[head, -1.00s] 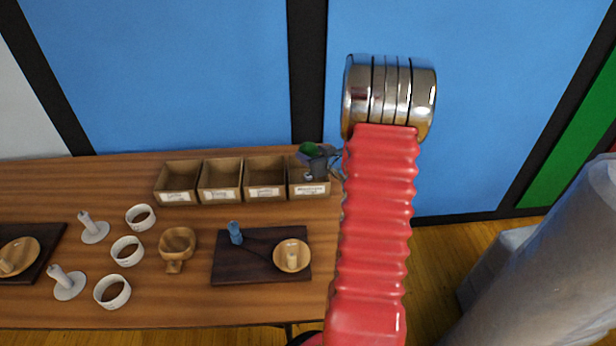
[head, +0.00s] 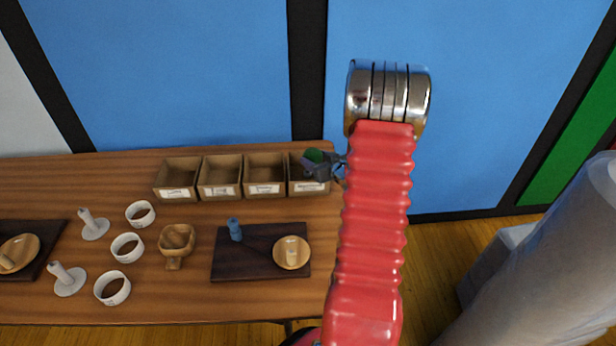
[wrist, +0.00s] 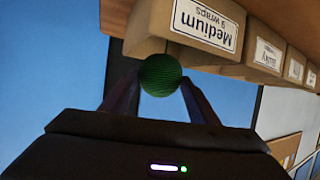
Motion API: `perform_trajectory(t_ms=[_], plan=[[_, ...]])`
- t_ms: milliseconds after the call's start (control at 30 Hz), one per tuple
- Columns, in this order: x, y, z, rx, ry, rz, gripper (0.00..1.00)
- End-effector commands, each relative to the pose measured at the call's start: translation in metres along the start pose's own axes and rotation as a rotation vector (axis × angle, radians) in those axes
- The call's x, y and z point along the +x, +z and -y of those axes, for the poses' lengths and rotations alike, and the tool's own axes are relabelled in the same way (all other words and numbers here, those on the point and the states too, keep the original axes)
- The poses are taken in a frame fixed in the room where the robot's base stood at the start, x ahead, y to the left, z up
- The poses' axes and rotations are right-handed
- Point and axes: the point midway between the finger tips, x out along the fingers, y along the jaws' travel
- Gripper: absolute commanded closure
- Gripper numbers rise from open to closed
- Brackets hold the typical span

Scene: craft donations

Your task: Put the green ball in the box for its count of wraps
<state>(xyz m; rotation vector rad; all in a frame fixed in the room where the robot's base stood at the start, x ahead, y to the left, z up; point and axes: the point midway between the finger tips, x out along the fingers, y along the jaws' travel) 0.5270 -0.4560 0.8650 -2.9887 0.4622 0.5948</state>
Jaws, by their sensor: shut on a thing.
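My gripper (head: 320,168) is shut on the green ball (head: 314,155), which has a ridged, yarn-like surface. The ball (wrist: 160,76) sits between the fingertips in the wrist view. In the head view they overlap the rightmost box (head: 309,188) of a row of open wooden boxes. In the wrist view, turned over, the nearest box's label (wrist: 205,23) reads "Medium, 9 wraps". The neighbouring label (wrist: 268,55) seems to read "Bulky"; the others are too small to read. The ball's exact height over the box cannot be told.
The other boxes (head: 265,188) stand left of the rightmost one and look empty. In front are a dark board (head: 232,266) with a blue peg (head: 235,229) and a wooden dish (head: 286,262), a wooden scoop (head: 177,240), white rings (head: 127,248) and white stands (head: 69,280).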

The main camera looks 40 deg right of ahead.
Motion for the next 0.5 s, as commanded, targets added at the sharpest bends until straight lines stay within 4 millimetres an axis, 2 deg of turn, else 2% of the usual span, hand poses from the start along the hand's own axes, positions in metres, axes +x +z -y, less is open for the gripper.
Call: perform_trajectory(t_ms=[200, 500], plan=[[0.007, 0.018, 0.0, 0.001, 0.0, 0.001, 0.66], [0.009, 0.022, -0.001, 0.001, 0.001, 0.0, 0.66]])
